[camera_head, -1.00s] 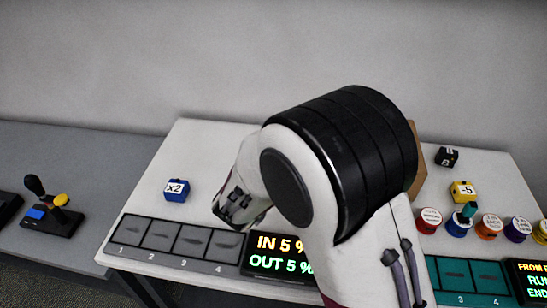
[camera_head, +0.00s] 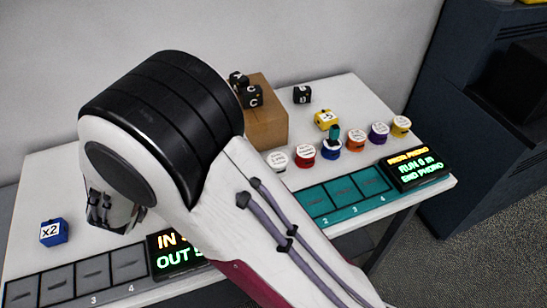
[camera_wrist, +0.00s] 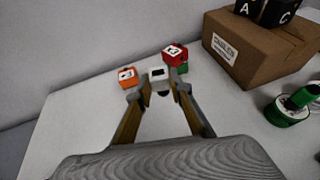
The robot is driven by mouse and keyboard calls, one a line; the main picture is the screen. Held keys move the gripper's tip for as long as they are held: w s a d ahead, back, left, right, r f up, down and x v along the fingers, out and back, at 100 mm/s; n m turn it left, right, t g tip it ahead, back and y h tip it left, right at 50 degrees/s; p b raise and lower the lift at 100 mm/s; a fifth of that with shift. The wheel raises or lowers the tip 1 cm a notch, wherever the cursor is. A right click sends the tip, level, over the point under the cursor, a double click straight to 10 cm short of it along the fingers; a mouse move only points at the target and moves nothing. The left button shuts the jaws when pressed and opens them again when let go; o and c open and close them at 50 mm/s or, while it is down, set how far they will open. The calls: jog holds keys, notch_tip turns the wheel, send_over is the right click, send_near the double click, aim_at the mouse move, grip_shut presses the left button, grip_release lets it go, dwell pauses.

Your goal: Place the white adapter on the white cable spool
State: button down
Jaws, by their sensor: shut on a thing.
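The white adapter (camera_wrist: 158,74) is a small white block with a dark opening, seen between my fingertips in the wrist view. My gripper (camera_wrist: 157,88) is shut on it, above the white table. In the head view my arm hides the fingertips and the adapter. A row of cable spools stands along the right part of the table in the head view. The leftmost, a pale spool (camera_head: 278,160) with a white label, looks like the white cable spool. It is partly hidden by my arm, and my gripper is well to its left.
A cardboard box (camera_head: 265,122) with black lettered cubes on top stands behind the spools. In the wrist view, an orange block (camera_wrist: 127,78) and a red block (camera_wrist: 175,54) flank the adapter. A green spool (camera_wrist: 288,112) is at right. A blue x2 block (camera_head: 54,232) stands at left.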

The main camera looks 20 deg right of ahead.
jog(key=w+d+r+m+g+h, duration=0.1)
jog(key=w+d+r+m+h, duration=0.2)
jog(key=d, duration=0.5)
jog(key=r+m+g+h, duration=0.1)
jog(key=m+g+h, duration=0.7)
jog(key=m+g, duration=0.45)
send_over(270, 161)
jog(key=shift+s, duration=0.15)
jog(key=shift+f, duration=3.15)
jog(key=shift+f, duration=1.85)
